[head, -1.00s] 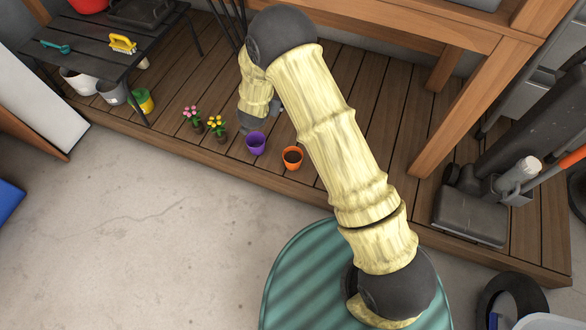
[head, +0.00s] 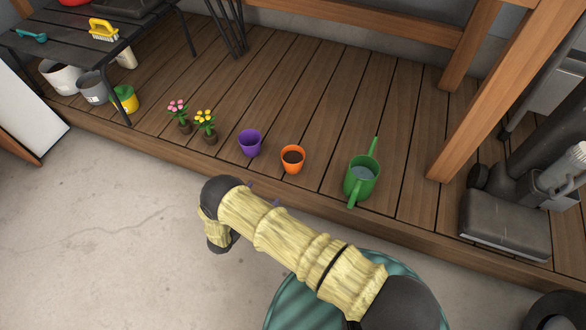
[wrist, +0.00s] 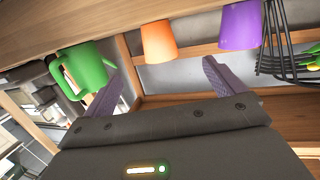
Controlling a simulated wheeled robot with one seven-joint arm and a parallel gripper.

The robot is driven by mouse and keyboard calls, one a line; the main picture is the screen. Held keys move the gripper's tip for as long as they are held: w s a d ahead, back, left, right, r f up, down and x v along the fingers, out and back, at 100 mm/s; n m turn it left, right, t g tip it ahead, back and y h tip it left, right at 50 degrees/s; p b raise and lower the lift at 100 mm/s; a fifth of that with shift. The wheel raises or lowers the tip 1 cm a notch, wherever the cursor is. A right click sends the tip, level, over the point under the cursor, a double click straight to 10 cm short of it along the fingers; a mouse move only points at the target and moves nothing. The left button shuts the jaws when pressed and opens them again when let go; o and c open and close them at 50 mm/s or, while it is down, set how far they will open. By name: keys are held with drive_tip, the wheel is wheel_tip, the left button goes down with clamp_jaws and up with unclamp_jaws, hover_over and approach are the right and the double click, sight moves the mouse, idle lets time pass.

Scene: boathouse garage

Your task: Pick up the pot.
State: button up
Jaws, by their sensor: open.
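An orange pot (head: 292,159) with dark soil stands upright near the front edge of the wooden deck. A purple pot (head: 250,143) stands to its left. In the wrist view the orange pot (wrist: 159,42) is ahead, roughly between the open fingers, and the purple pot (wrist: 240,26) is at the upper right. My gripper (wrist: 160,80) is open and empty, touching neither pot. In the head view only the fingertips of my gripper (head: 264,193) show past my arm, in front of the deck edge and short of the pots.
A green watering can (head: 361,180) stands right of the orange pot. Potted pink flowers (head: 180,117) and yellow flowers (head: 207,126) stand left of the purple pot. The deck (head: 310,90) behind the pots is clear.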

drive_tip(key=shift+r, duration=0.1)
drive_tip(key=b, duration=0.5)
approach(288, 169)
drive_tip(key=x, duration=0.5)
drive_tip(key=shift+w+a+r, duration=0.1)
drive_tip(key=shift+w+a, duration=0.05)
drive_tip(key=shift+a, duration=0.15)
drive_tip(key=shift+w+d+r+b, duration=0.1)
drive_tip(key=shift+w+d+b, duration=0.2)
drive_tip(key=shift+w, duration=0.2)
drive_tip(key=b+x, duration=0.4)
drive_tip(key=shift+d+f, duration=0.25)
drive_tip(key=shift+d, duration=0.05)
drive_tip(key=shift+w+d+r, duration=0.1)
drive_tip(key=shift+w+d, duration=0.1)
drive_tip(key=shift+w, duration=0.15)
drive_tip(key=shift+c, duration=0.4)
